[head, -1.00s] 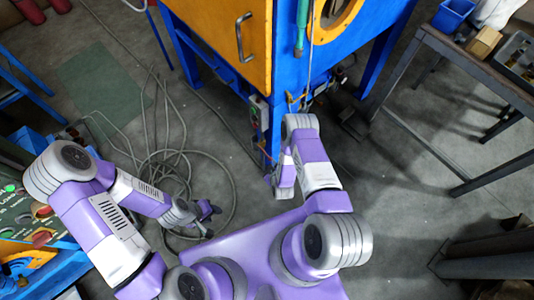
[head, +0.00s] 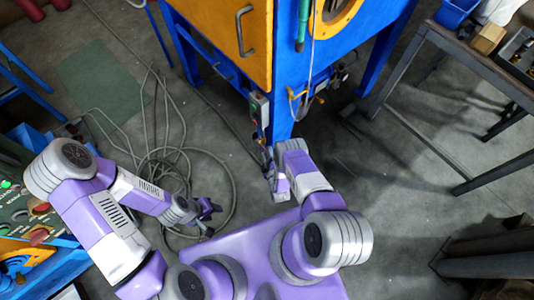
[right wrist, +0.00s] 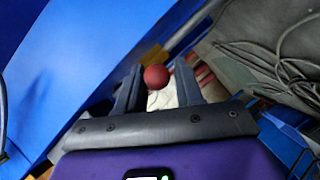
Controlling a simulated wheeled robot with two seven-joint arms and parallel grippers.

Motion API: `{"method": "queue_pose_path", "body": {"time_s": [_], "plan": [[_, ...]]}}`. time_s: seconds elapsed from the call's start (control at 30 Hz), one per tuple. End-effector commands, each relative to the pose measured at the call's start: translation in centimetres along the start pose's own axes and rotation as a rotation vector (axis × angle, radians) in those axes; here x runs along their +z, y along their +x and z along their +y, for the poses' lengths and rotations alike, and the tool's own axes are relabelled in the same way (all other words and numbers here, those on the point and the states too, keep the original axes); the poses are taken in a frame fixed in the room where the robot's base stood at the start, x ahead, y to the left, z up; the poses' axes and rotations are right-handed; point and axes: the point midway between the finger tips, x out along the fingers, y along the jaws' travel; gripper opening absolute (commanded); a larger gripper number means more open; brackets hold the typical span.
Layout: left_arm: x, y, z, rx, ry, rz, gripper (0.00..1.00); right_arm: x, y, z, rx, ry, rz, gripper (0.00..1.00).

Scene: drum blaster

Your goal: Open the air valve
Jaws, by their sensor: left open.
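The blue machine (head: 291,78) with an orange door stands ahead. A small yellow part (head: 318,97), possibly the air valve, shows among hoses on its front; I cannot be sure. My right gripper (head: 267,158) is low in front of the blue leg, apart from the yellow part. In the right wrist view its two fingers (right wrist: 158,86) are apart. A red ball (right wrist: 156,77) appears between them in the picture; its distance and any contact are unclear. A yellow piece (right wrist: 153,55) shows behind it. My left gripper (head: 206,211) is open and empty over the floor.
A grey control box (head: 259,108) with buttons is on the blue leg. Coiled hoses (head: 165,165) lie on the floor at left. A metal table (head: 455,55) stands at right, and a control panel (head: 25,215) is at far left.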

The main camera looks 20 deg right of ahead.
Motion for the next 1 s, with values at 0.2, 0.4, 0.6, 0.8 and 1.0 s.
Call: {"method": "queue_pose_path", "body": {"time_s": [0.2,0.4,0.6,0.8,1.0], "plan": [[-0.02,0.56,-0.21,0.000,0.000,0.000,0.43,-0.03,1.38,0.02,0.000,0.001,0.001,0.36],[-0.02,0.51,-0.18,0.000,0.000,0.000,0.43,-0.07,1.39,0.07,0.000,0.001,0.000,0.36],[-0.02,0.51,-0.19,0.000,0.000,0.000,0.43,-0.05,1.36,0.06,0.000,0.001,0.000,0.08],[-0.02,0.51,-0.19,0.000,0.000,0.000,0.43,-0.03,1.36,0.07,0.000,0.001,-0.001,0.00],[-0.02,0.51,-0.19,0.000,0.000,0.000,0.43,0.15,1.38,-0.21,0.018,0.012,0.013,0.00]]}}
